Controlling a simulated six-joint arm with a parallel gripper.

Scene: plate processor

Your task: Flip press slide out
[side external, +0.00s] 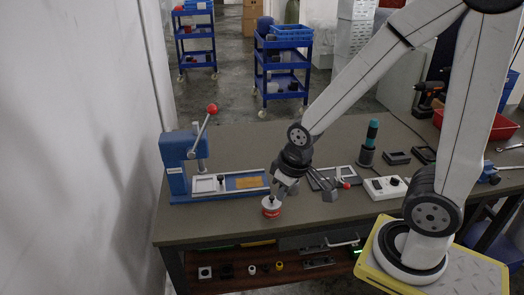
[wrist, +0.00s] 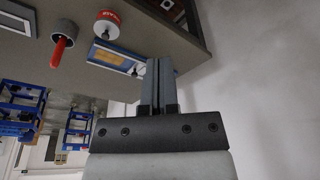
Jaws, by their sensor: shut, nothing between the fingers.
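The blue press (side external: 180,160) stands at the left end of the table. Its lever with a red ball (side external: 212,109) points up and to the right. The slide, a pale frame (side external: 208,187) with a small dark knob (side external: 221,178), lies on the blue base (side external: 262,178) right of the press column. The blue base also shows in the wrist view (wrist: 122,54). My gripper (side external: 284,192) is shut and empty, low near the base's right end. In the wrist view my gripper (wrist: 158,62) has its fingers together. It looks apart from the slide and lever.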

